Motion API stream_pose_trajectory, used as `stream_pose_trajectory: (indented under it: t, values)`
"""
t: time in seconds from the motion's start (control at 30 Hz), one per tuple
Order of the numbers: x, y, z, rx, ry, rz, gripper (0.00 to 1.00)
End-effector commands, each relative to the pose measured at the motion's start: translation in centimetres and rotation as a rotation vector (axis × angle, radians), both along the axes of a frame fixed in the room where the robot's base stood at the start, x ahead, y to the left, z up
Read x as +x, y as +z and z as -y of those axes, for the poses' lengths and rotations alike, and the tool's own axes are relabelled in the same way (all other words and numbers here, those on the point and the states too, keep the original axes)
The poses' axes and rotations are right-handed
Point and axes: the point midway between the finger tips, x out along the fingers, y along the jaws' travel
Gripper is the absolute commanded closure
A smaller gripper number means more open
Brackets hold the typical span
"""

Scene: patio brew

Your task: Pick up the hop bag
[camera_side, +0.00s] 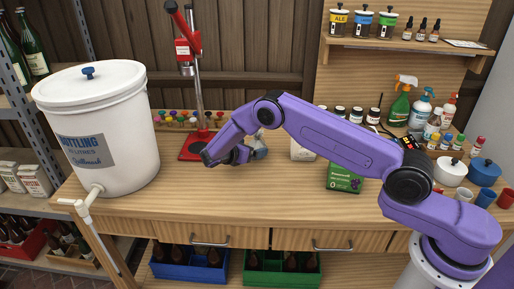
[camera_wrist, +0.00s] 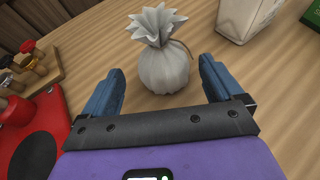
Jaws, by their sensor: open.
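The hop bag (camera_wrist: 163,68) is a pale grey-white cloth pouch with a gathered, frilled top and a tie around its neck. In the wrist view it stands upright on the wooden table, ahead of my gripper (camera_wrist: 160,85) and roughly centred between the two blue fingers. The fingers are spread apart, and I see no contact with the bag. In the side view my gripper (camera_side: 240,156) is low over the table, and the bag (camera_side: 260,153) shows only in part behind it.
A red capper stand (camera_side: 197,148) is close on the left. A white carton (camera_side: 302,150) and a green box (camera_side: 344,178) stand to the right. A large white bucket (camera_side: 98,130) is at far left. The table front (camera_side: 250,208) is clear.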

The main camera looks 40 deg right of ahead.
Motion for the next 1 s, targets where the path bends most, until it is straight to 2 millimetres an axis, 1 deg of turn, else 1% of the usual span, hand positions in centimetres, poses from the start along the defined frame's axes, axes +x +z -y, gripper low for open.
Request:
stream_pose_trajectory:
  t: [0.27,0.5,0.57,0.63,0.8,0.83,0.87,0.9,1.0]
  values:
    - [0.1,-0.6,1.4,0.000,-0.003,-0.001,0.07]
    - [0.5,-2.0,4.4,0.000,-0.003,-0.001,0.07]
    - [0.7,-2.2,4.9,0.000,-0.001,0.000,0.07]
    - [0.8,-2.4,5.2,0.001,0.000,0.001,0.07]
    - [0.8,-2.4,5.2,0.001,0.000,0.001,0.07]
    - [0.8,-2.4,5.2,0.001,0.000,0.000,0.10]
    - [0.8,-2.4,5.2,0.001,0.000,0.000,0.20]
    - [0.8,-2.3,5.2,0.001,0.000,0.000,0.33]
    - [0.8,-2.3,5.2,0.001,0.000,0.000,0.61]
